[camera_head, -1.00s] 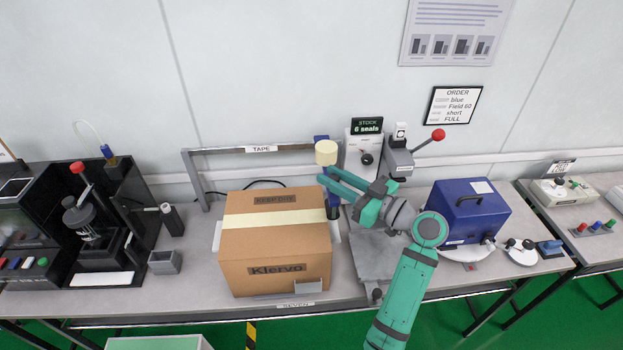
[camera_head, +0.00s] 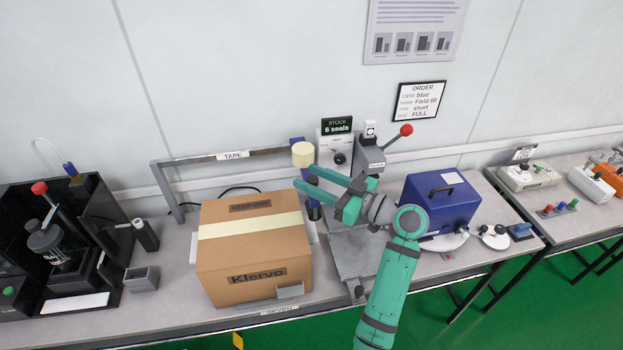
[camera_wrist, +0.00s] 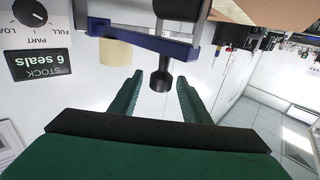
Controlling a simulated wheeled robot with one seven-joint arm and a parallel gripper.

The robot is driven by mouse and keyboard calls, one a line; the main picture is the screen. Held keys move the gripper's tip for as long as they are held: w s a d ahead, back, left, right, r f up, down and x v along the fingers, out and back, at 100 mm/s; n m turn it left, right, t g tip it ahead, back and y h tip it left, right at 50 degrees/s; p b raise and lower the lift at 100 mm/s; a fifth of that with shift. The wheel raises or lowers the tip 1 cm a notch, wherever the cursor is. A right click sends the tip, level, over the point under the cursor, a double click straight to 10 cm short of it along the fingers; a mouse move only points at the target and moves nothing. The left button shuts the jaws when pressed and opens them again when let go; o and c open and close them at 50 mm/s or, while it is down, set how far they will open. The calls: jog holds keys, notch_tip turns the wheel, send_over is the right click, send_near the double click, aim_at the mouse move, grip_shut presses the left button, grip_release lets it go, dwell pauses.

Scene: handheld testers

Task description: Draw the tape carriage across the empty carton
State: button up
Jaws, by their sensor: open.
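The tape carriage (camera_head: 303,156) has a cream roll and blue parts. It is at the right end of the grey TAPE rail (camera_head: 190,160), behind and right of the carton. In the wrist view its blue bar (camera_wrist: 135,40) and cream roll (camera_wrist: 115,53) show, with a dark knob (camera_wrist: 160,83) hanging below. The brown carton (camera_head: 250,266) stands closed on the bench with a cream strip across its top. My gripper (camera_head: 304,177) is open beside the carriage. In the wrist view the knob lies between the gripper's fingertips (camera_wrist: 160,82); contact cannot be told.
A stock display (camera_head: 337,124) and a red-knobbed lever press (camera_head: 371,158) stand behind my arm. A blue case (camera_head: 440,203) is to the right. A black device (camera_head: 62,245) and a small grey bin (camera_head: 141,279) are left.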

jog(key=v, duration=1.1)
jog(key=shift+a, duration=0.15)
jog(key=shift+w, duration=0.1)
